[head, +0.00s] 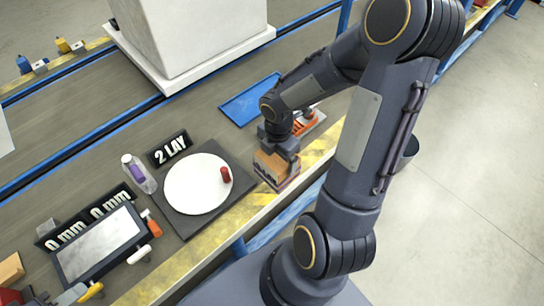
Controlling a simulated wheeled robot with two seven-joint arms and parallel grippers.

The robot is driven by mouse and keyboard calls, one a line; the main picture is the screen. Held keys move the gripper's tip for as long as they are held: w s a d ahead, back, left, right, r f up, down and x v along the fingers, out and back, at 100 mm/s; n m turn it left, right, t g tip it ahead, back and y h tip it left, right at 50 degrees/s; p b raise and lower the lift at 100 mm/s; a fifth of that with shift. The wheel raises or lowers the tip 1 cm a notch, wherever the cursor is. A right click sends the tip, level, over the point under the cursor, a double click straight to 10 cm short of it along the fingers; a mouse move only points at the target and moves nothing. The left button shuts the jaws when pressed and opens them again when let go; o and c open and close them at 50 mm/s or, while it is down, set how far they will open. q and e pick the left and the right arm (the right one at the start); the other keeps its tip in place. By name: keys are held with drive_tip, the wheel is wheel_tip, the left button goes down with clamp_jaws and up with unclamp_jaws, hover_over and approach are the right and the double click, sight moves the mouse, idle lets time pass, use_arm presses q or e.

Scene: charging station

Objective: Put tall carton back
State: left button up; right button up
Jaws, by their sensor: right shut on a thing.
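My right gripper (283,160) is shut on a brown carton (270,169) at the front edge of the conveyor bench, just right of the black mat with the white disc. The gripper and wrist cover part of the carton's upper right side. I cannot tell whether its bottom touches the edge strip. My left gripper is out of view.
The white disc (193,184) bears a small red cylinder (225,175). A clear bottle (138,174) and a "2 LAY" sign (169,150) stand nearby. A blue tray (248,100) lies behind my wrist, and a large white block (195,38) stands beyond. An orange item (308,121) sits right.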

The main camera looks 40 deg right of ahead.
drive_tip(key=w+d+f+b, duration=0.1)
drive_tip(key=w+d+f, duration=0.2)
drive_tip(key=w+f, duration=0.4)
drive_tip(key=shift+d+f, duration=0.3)
drive_tip(key=shift+f, duration=1.35)
drive_tip(key=shift+f+b, duration=0.1)
drive_tip(key=shift+b, duration=0.25)
drive_tip(key=o, duration=1.1)
drive_tip(key=shift+c, duration=0.2)
